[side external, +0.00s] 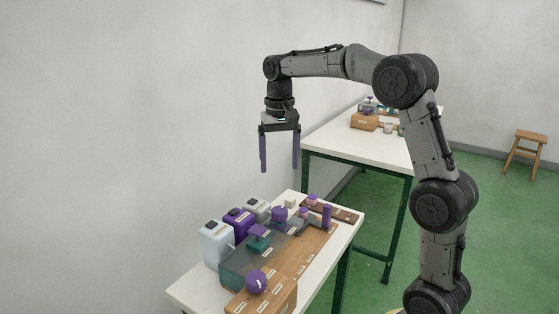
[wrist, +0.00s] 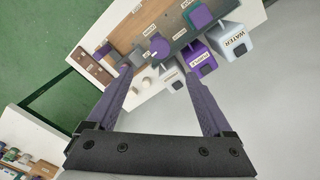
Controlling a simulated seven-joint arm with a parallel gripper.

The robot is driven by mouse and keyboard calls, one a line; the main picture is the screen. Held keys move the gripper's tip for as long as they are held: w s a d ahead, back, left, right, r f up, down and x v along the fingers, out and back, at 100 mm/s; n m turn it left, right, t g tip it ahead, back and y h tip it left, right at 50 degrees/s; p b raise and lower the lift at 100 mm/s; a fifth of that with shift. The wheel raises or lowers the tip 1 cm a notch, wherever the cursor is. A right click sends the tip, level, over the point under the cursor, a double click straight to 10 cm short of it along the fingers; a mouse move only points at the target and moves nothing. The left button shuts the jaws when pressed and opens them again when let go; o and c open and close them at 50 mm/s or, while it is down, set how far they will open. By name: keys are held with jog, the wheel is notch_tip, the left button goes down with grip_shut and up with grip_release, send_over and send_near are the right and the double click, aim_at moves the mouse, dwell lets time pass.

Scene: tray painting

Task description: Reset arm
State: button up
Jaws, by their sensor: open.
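My gripper (side external: 279,168) hangs in the air above the far end of the white work table (side external: 180,292), with its two purple fingers pointing down. In the wrist view my gripper (wrist: 148,78) shows its fingers spread wide with nothing between them. The arm is raised and bent, well clear of the table.
On the table stand a pale container (side external: 216,245) labelled WATER in the wrist view, a purple container (side external: 238,222), a grey container (side external: 257,208), a wooden board (side external: 318,243) and a purple ball-shaped thing (side external: 256,282). A second table (side external: 340,145) and a stool (side external: 526,140) stand behind.

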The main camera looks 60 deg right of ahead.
jog(key=s+a+r+n+t, duration=0.3)
jog(key=s+a+r, duration=0.55)
jog(key=s, duration=0.25)
jog(key=s+a+f+n+t, duration=0.1)
jog(key=s+a+f+n, duration=0.1)
jog(key=s+f, duration=0.4)
jog(key=s+a+f+n+t, duration=0.1)
jog(key=s+a+f+n, duration=0.1)
jog(key=s+f, duration=0.3)
jog(key=shift+s+a+f+n+t, duration=0.3)
jog(key=shift+s+f+n, duration=0.1)
jog(key=shift+s+n, duration=0.6)
